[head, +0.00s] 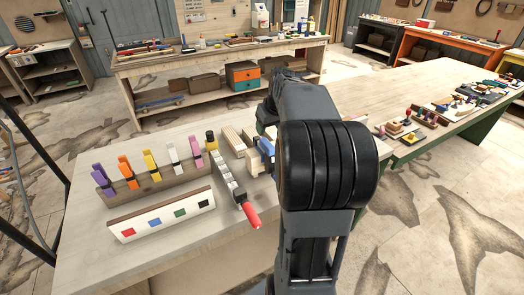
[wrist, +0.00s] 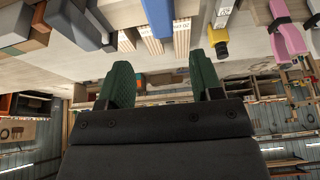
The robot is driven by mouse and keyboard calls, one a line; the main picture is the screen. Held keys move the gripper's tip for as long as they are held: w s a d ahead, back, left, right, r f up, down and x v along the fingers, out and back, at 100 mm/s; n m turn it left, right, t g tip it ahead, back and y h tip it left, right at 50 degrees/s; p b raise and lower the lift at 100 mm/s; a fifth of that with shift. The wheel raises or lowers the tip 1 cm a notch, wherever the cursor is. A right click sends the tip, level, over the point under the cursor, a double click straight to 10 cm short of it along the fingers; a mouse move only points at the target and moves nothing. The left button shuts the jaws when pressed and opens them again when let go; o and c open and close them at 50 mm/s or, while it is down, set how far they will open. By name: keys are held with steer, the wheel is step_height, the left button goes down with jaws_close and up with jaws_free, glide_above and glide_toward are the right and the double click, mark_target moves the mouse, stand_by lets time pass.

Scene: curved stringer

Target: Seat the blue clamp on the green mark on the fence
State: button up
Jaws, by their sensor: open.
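The fence is a pale strip (head: 160,216) with red, blue, green and dark square marks, lying at the near left of the bench. Its green mark (head: 180,213) is bare. A blue piece, which looks like the blue clamp (head: 266,146), is by wooden blocks right of the rack, partly hidden by my arm. In the wrist view, a blue bar (wrist: 158,16) shows beyond the fingertips, in line with the gap between them. My gripper (wrist: 160,62) is open and empty, with two dark green fingers apart. My arm hides it in the head view.
A wooden rack (head: 155,185) behind the fence holds purple, orange, yellow, white and pink clamps. A red-handled tool (head: 250,215) lies right of the fence.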

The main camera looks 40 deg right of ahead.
mark_target(264, 139)
steer(key=shift+p+x, duration=0.9)
steer(key=shift+x, duration=3.9)
steer(key=shift+a, duration=0.15)
jaws_close()
steer(key=shift+r, duration=0.1)
